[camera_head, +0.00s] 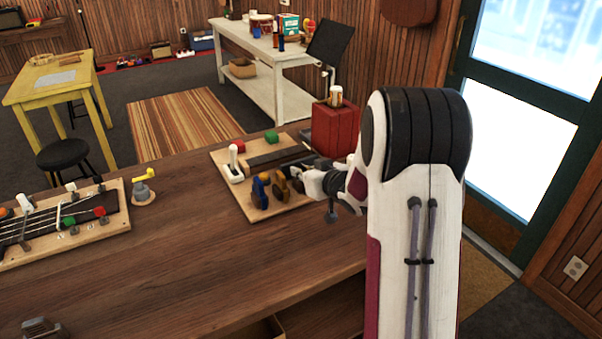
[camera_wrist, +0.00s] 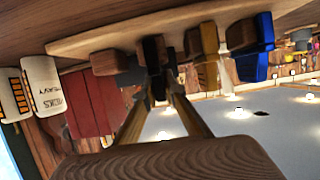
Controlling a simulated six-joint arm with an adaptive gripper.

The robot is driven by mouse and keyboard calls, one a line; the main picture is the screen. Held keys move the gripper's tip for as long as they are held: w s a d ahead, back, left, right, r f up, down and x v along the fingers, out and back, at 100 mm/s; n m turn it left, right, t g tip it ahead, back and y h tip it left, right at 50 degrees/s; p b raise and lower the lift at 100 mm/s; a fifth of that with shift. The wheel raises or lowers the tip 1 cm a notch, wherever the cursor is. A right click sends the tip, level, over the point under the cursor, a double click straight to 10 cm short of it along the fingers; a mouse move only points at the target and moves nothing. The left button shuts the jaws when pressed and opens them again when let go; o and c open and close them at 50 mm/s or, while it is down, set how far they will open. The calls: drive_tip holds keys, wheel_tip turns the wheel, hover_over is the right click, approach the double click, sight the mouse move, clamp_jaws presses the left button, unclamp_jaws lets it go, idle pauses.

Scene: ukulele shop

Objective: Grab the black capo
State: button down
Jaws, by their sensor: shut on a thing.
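In the head view my gripper (camera_head: 300,172) is at the right part of the board (camera_head: 222,163), and my arm and gripper hide much of the black capo there. The capo appears still at the board; I cannot tell whether it is lifted.
A blue capo (camera_head: 260,192) stands left of my gripper, with a white capo (camera_head: 235,166) farther left. A red box (camera_head: 335,130) stands close behind my gripper. A fretboard display (camera_head: 65,235) lies at the left of the counter (camera_head: 190,245). The counter's front middle is clear.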

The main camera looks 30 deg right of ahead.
sight(301, 165)
drive_tip(key=shift+r, duration=4.9)
